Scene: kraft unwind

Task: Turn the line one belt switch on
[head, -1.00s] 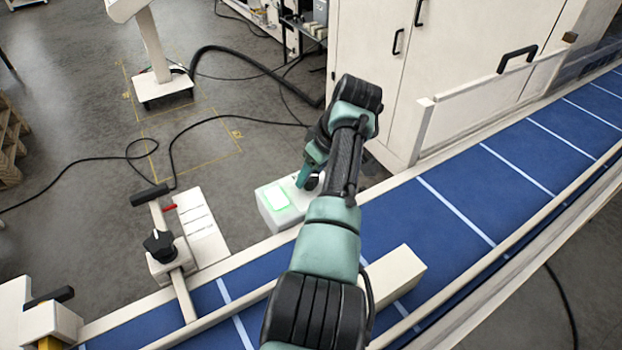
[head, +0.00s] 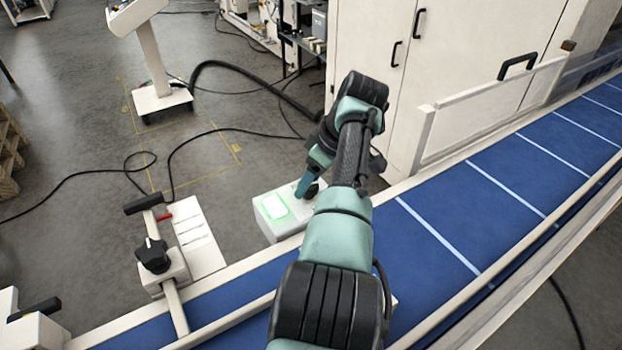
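A pale switch box with a lit green panel (head: 275,207) stands at the far edge of the blue belt (head: 440,205), left of my arm. My gripper (head: 308,190) points down at the right end of this box, beside the green panel. One teal finger and a dark part show there. Whether they touch the box, and the finger gap, cannot be told. My arm crosses the belt and hides part of the box's surroundings. No label for line one is readable.
A guide arm with a black knob (head: 152,255) spans the belt at left. A white cabinet (head: 375,60) and rail (head: 490,105) stand behind the belt. A pedestal (head: 150,65) and black cables lie on the floor beyond.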

